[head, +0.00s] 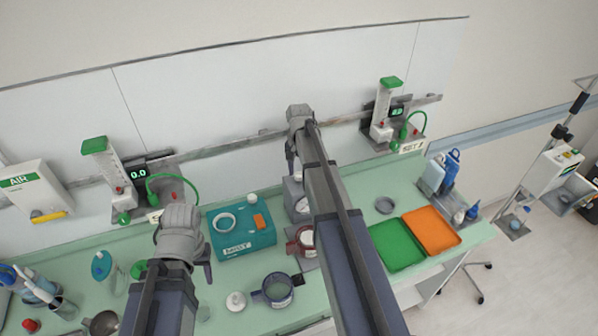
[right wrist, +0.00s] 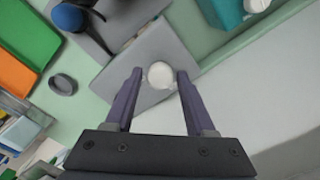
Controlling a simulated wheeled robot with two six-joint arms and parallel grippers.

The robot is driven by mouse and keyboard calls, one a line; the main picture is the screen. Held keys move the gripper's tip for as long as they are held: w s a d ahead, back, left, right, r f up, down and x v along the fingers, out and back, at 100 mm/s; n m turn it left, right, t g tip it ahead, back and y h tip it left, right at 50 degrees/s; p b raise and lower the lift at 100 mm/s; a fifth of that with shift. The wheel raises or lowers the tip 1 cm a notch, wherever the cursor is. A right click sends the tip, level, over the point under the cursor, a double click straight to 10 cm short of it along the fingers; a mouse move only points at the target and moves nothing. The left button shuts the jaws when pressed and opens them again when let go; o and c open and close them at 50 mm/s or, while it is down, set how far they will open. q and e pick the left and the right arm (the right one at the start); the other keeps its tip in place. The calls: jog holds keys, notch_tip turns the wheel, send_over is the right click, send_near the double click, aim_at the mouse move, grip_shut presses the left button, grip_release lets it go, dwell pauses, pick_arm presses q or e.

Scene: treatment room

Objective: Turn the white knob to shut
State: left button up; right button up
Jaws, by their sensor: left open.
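The white knob (right wrist: 160,75) is round and sits on a grey box (right wrist: 150,48) in the right wrist view. The same grey box (head: 291,188) shows beside my right arm in the head view, partly hidden by it. My right gripper (right wrist: 160,73) is open, with one finger on each side of the knob. A gap shows between the knob and each finger; their height over it is hard to tell. My left gripper (head: 184,276) is open and empty over the left part of the bench.
A teal box (head: 240,232) stands left of the grey box. A green tray (head: 398,246) and an orange tray (head: 432,232) lie to the right, near a grey ring (head: 385,205). A wall rail (head: 235,143) with two flowmeters runs behind the bench.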

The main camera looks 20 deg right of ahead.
aim_at(299, 174)
jog(key=shift+o, duration=0.9)
notch_tip(299, 174, up, 8)
jog(key=p, duration=0.8)
jog(key=shift+f, duration=0.1)
